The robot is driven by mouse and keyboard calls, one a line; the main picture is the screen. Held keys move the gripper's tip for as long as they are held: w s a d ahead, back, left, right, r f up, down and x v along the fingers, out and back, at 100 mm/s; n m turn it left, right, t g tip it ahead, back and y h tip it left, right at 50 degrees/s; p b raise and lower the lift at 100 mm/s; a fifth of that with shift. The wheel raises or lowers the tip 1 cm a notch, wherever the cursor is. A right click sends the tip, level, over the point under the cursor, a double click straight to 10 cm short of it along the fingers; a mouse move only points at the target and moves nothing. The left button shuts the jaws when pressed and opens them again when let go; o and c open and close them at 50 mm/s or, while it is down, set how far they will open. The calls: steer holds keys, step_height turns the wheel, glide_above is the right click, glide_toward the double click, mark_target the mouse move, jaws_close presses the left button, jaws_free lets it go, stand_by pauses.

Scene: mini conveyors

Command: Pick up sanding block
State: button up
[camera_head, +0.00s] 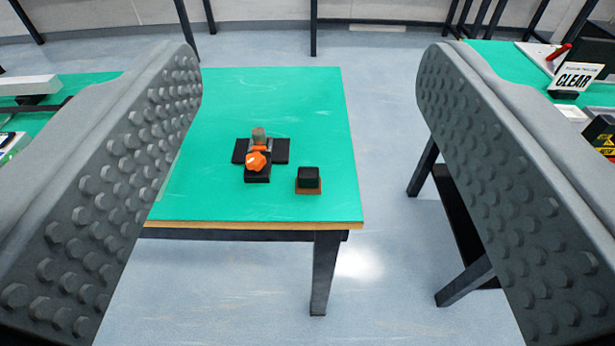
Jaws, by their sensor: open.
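A small block with a black upper part and a brown base, which looks like the sanding block (308,179), sits on a green-topped table (220,200), near its front right corner. My gripper (310,85) is open and empty. Its two grey studded fingers frame the view at left and right, with the block between them in the picture but farther away and apart from both. The left finger hides part of the table's left side.
An orange, grey and black device (259,160) stands just left of the block. A bench at far left holds equipment. Pale floor (385,240) is open between the tables.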

steer(key=shift+w, duration=0.1)
steer(key=g, duration=1.7)
glide_above(308, 169)
step_height(308, 169, down, 17)
step_height(308, 169, down, 16)
steer(key=shift+f, duration=0.2)
steer(key=c, duration=1.2)
steer(key=shift+o, duration=0.2)
step_height(308, 169, up, 10)
steer(key=shift+r, duration=0.1)
